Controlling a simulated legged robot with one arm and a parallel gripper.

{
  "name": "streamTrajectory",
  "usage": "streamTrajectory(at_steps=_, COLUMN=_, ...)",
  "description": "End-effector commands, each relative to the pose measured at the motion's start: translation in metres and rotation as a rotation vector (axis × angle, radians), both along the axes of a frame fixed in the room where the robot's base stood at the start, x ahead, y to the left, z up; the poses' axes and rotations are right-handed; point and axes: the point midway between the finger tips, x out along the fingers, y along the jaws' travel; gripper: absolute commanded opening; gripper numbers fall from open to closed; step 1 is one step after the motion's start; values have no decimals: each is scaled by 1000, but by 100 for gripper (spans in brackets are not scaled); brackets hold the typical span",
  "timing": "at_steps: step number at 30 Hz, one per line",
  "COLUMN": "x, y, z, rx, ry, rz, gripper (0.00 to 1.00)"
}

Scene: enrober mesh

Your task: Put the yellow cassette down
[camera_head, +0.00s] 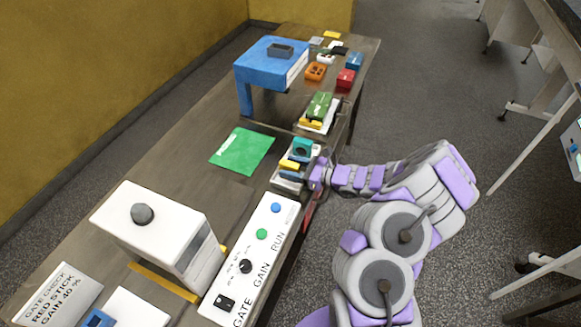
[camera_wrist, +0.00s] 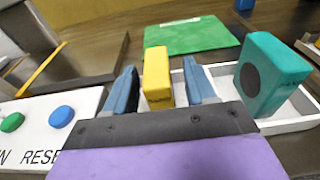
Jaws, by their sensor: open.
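The yellow cassette (camera_wrist: 157,76) stands upright between my gripper's two blue fingers in the wrist view, with a gap on each side. My gripper (camera_wrist: 161,82) is open around it, with neither finger visibly pressed on it. The cassette's foot is partly hidden, and it appears to stand in a white tray (camera_wrist: 284,126). A teal cassette (camera_wrist: 272,75) with a dark disc stands in the tray to the right. In the head view the yellow cassette (camera_head: 289,164) shows small beside the teal one (camera_head: 302,147), at the bench's right edge.
A green mat (camera_head: 242,151) lies left of the tray. A control panel (camera_head: 255,255) and a white box machine (camera_head: 160,230) stand nearer. Farther along are another tray with green and yellow pieces (camera_head: 318,108), a blue stand (camera_head: 270,62) and several small coloured items.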

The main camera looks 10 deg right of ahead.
Motion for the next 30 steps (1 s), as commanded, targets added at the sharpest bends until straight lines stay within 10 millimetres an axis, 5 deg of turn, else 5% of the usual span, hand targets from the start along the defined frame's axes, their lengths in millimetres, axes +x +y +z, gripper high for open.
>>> streamTrajectory(at_steps=12, x=-44, y=-63, z=13, rx=0, ry=1, rz=-6, gripper=55)
streamTrajectory(at_steps=21, x=-64, y=-88, z=17, rx=-1, ry=0, rz=-1, gripper=55)
streamTrajectory(at_steps=26, x=-66, y=-70, z=38, rx=-31, ry=-44, rz=72, gripper=55)
streamTrajectory(at_steps=30, x=-76, y=-23, z=81, rx=-104, ry=-147, rz=246, gripper=55)
